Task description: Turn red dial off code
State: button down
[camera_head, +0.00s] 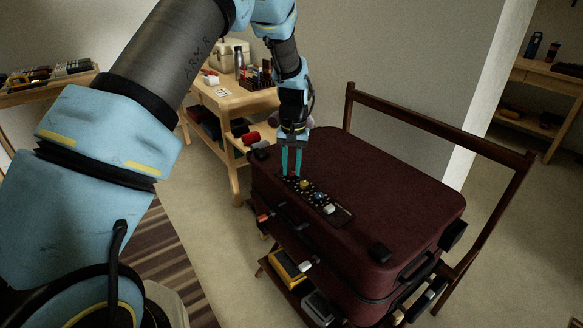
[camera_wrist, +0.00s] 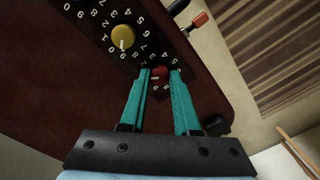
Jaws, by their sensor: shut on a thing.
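The red dial (camera_wrist: 159,73) sits on the black number panel of the suitcase, between the tips of my gripper in the wrist view. My gripper (camera_wrist: 160,78) has its teal fingers on either side of the dial, shut on it. In the head view my gripper (camera_head: 291,172) points down at the far left end of the panel, and the red dial is hidden there. The dark maroon suitcase (camera_head: 390,190) lies flat on a wooden rack. A yellow dial (camera_wrist: 123,38) is beside the red one, with numbers around it.
A blue dial (camera_head: 319,196) and a white dial (camera_head: 330,209) stand further along the panel. A red-tipped latch (camera_wrist: 199,20) is at the suitcase edge. The wooden rack rail (camera_head: 430,122) rises behind the suitcase. A cluttered wooden table (camera_head: 232,100) stands beyond.

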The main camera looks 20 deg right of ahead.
aim_at(292, 172)
jog(key=shift+w, duration=0.1)
jog(key=c, duration=0.6)
grip_release()
jog(key=shift+c, duration=0.2)
notch_tip(292, 172, up, 11)
jog(key=b, duration=0.1)
jog(key=shift+d+b, duration=0.2)
jog(key=shift+b, duration=0.2)
jog(key=shift+a, duration=0.1)
jog(key=a+r+n+p, duration=0.1)
jog(key=a+r+n, duration=0.2)
jog(key=a, duration=1.9)
jog(key=s+a+n+t+p, duration=0.1)
jog(key=s+a+n, duration=0.1)
jog(key=s+a, duration=0.9)
jog(key=a, duration=0.4)
jog(key=shift+a+n+h, duration=0.15)
jog(key=shift+n+h, duration=0.15)
